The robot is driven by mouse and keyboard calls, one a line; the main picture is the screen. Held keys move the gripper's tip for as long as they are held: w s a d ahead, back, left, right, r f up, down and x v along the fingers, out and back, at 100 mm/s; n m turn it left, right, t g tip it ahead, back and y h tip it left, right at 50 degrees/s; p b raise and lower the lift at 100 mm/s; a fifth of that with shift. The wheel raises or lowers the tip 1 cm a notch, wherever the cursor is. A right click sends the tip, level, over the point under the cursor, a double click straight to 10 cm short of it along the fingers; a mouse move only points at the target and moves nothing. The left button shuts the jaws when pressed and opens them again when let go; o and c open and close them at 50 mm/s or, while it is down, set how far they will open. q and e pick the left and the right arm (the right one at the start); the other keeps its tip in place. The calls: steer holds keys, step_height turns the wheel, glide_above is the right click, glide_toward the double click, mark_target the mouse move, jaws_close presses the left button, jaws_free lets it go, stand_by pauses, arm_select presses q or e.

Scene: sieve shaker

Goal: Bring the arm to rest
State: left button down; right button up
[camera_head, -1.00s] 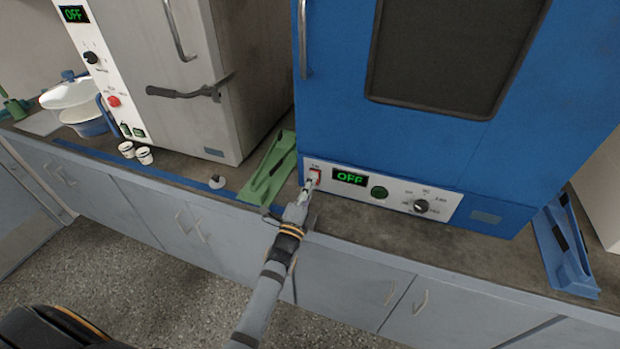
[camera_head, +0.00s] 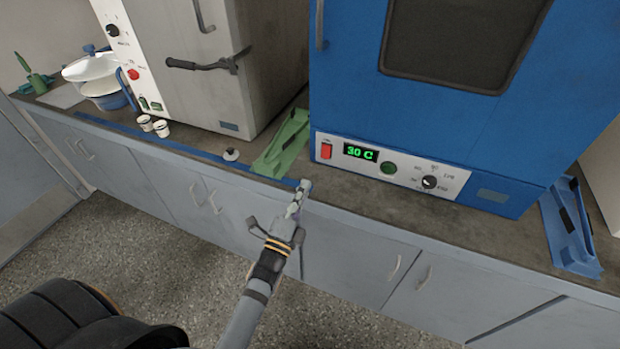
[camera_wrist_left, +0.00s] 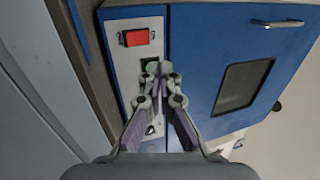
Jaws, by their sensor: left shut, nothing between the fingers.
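My left gripper (camera_head: 302,190) is shut and empty in the head view, in front of the counter's front edge and below the blue oven (camera_head: 350,95). It is apart from the oven's panel. In the left wrist view the gripper (camera_wrist_left: 165,70) points at the oven, with its fingertips together over part of the panel. The red switch (camera_head: 326,151) on the panel is lit, and it also shows in the left wrist view (camera_wrist_left: 136,38). The display (camera_head: 361,153) reads 30 C in green. My right gripper is not in view.
A green holder (camera_head: 282,145) lies on the counter left of the oven. A blue holder (camera_head: 570,235) stands at the right. A grey oven (camera_head: 205,100), two small cups (camera_head: 154,126) and bowls (camera_head: 104,92) are farther left. The floor before the cabinets is clear.

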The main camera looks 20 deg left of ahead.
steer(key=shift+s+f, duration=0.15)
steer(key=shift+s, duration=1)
